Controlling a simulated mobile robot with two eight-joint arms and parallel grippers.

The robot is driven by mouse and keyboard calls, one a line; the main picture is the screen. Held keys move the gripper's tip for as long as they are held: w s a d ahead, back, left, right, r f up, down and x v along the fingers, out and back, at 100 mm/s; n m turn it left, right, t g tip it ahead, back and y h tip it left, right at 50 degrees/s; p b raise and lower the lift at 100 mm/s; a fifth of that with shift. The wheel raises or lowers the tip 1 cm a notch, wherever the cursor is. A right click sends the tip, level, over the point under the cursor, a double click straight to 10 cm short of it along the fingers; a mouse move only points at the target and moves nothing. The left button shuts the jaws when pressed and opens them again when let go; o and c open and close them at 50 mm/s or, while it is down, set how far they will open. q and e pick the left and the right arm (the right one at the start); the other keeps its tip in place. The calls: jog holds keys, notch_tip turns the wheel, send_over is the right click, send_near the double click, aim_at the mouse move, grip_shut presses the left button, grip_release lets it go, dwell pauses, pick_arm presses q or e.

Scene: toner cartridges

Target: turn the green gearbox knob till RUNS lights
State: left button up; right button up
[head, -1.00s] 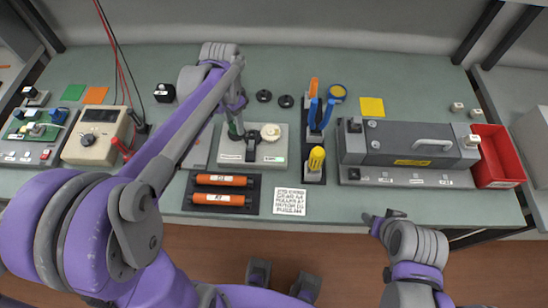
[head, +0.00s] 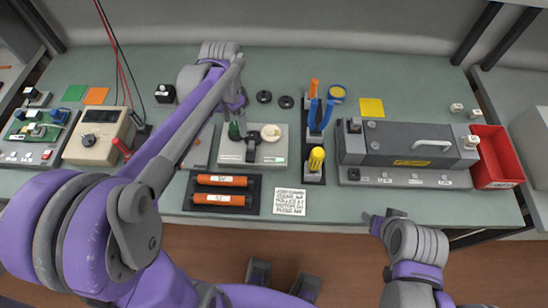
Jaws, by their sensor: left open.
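The gearbox unit (head: 264,158) is a pale box on the bench, left of the tool stand. The green knob (head: 235,131) stands on its left part, and a cream disc (head: 271,133) sits on its right part. My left gripper (head: 238,120) reaches down over the green knob from behind. Its jaws are open and partly hidden by my own arm; I cannot tell whether they touch the knob. The RUNS lamp is too small to make out. My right gripper (head: 375,221) hangs empty in front of the bench edge; its jaw gap is not clear.
Two orange rollers (head: 222,181) lie in a black tray in front of the gearbox. A tool stand (head: 313,165) with pliers and a yellow screwdriver is close on its right. A grey machine (head: 405,145) and a red bin (head: 492,150) stand further right.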

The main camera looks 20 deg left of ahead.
pick_arm(q)
notch_tip(320, 180, up, 6)
jog(key=p, duration=0.3)
jog(key=shift+w+r, duration=0.1)
jog(key=shift+r, duration=0.15)
jog(key=shift+f, duration=0.1)
pick_arm(e)
jog(key=r, duration=0.1)
jog(key=w+r, duration=0.1)
jog(key=r, duration=0.2)
jog(key=shift+w+r, duration=0.35)
jog(key=shift+w, duration=0.05)
jog(key=shift+s, duration=0.1)
pick_arm(q)
jog(key=s+d+f+n+t, duration=0.1)
jog(key=s+d+n, duration=0.1)
jog(key=s, duration=0.2)
jog(key=s+d+f+n+t, duration=0.1)
jog(key=s+d+t, duration=0.1)
jog(key=s, duration=0.3)
jog(key=s+d+f+n+t, duration=0.1)
jog(key=s+d+n+t, duration=0.1)
jog(key=s, duration=0.2)
jog(key=shift+s+d+n, duration=0.25)
jog(key=shift+s+n, duration=0.05)
jog(key=shift+s, duration=0.05)
jog(key=shift+s+d+f+t, duration=0.15)
jog(key=shift+s+f+t, duration=0.05)
jog(key=shift+s+t, duration=0.2)
jog(key=shift+w, duration=0.1)
